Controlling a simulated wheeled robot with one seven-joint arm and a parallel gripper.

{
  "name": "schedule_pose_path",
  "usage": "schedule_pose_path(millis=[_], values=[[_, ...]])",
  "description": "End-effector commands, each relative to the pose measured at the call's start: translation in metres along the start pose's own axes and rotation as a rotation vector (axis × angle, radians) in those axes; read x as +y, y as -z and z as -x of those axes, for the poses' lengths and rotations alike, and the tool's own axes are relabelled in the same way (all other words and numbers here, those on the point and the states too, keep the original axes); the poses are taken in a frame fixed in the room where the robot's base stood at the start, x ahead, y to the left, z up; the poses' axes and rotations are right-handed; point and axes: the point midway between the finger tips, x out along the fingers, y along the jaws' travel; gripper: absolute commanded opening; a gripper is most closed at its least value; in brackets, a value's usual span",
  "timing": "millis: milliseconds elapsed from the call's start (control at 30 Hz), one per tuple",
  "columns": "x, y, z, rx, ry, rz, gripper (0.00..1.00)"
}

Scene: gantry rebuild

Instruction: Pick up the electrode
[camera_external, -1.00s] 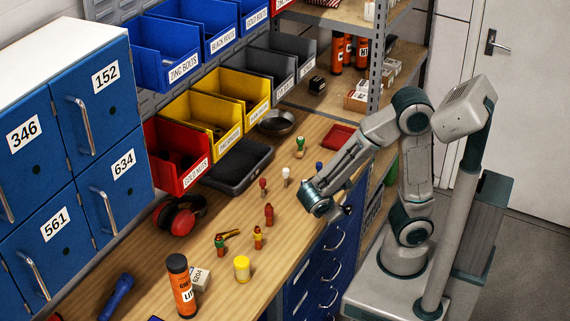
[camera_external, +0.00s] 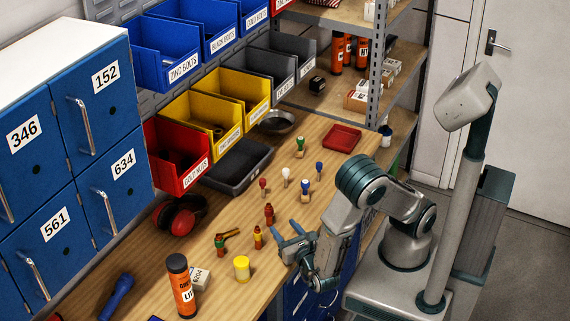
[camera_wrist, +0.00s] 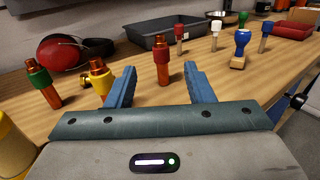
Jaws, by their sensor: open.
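Several small copper-coloured pieces with coloured collars stand on the wooden bench; I cannot tell which one is the electrode. A red-collared piece (camera_external: 269,215) stands farthest back, and it shows upright beyond the gap between my fingers in the wrist view (camera_wrist: 162,62).
Stamp-like tools with red, white, green and blue (camera_external: 305,190) heads stand farther back. A yellow pot (camera_external: 242,268), an orange canister (camera_external: 181,286) and a small box (camera_external: 200,280) stand toward the front. Red earmuffs (camera_external: 180,215) and a black tray (camera_external: 236,166) lie behind. Bare bench lies between.

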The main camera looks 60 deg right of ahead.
Motion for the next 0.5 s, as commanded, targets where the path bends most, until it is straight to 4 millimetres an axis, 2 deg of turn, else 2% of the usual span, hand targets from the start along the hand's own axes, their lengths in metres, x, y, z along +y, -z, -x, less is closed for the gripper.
schedule_pose_path(millis=[33, 200, 500], values=[[-0.001, -0.002, -0.012, -0.003, 0.006, 0.001, 0.48], [-0.001, -0.001, -0.041, 0.0, 0.004, 0.0, 0.48], [-0.002, -0.001, -0.067, 0.0, 0.006, 0.001, 0.48]])
